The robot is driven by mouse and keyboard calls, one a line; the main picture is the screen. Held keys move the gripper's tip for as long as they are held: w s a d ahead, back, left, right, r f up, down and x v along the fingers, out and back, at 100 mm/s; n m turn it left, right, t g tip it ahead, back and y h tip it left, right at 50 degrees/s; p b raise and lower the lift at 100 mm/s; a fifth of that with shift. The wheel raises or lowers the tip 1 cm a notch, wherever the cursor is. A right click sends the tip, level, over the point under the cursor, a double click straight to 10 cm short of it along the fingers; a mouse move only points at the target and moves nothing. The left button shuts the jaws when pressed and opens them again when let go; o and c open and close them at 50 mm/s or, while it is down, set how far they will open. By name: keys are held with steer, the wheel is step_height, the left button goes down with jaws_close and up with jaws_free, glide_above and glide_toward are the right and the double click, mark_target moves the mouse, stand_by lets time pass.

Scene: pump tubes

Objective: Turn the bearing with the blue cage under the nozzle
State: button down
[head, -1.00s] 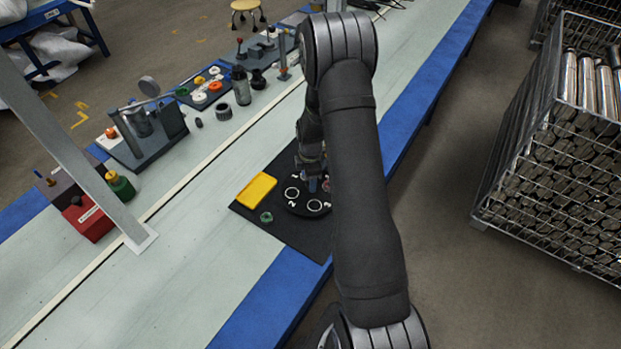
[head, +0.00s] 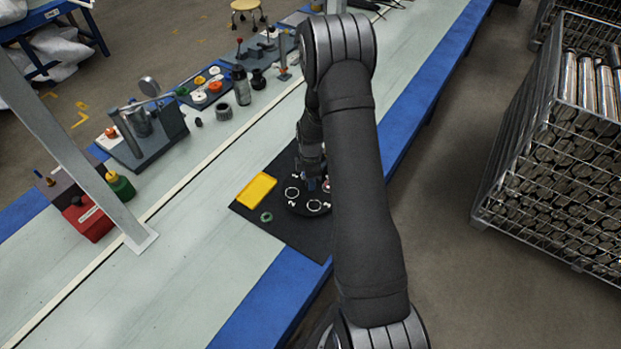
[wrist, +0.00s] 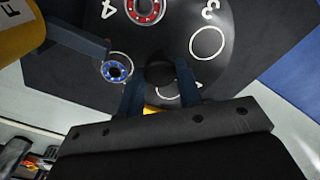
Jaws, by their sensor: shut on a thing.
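The black numbered turntable (head: 301,206) sits on a dark mat. In the wrist view it (wrist: 185,35) carries a bearing with a blue cage (wrist: 117,69) at the left and a bearing with a red cage (wrist: 143,9) beside the number 4. The ring by the number 3 is empty. My gripper (wrist: 160,84) is shut on the black centre knob (wrist: 160,70). A dark blue arm (wrist: 75,38), apparently the nozzle's, ends close to the blue-caged bearing. I cannot tell whether the nozzle tip is above it. My arm hides part of the turntable in the head view.
A yellow tray (head: 257,189) and a green ring (head: 266,217) lie on the mat left of the turntable. Fixtures, bottles and a red container (head: 88,219) stand along the far side of the bench. The bench's left front is clear.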

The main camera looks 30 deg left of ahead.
steer(key=shift+m, duration=4.4)
steer(key=c, duration=1)
jaws_free()
steer(key=shift+r, duration=0.1)
step_height(320, 180, up, 17)
steer(key=shift+r, duration=0.15)
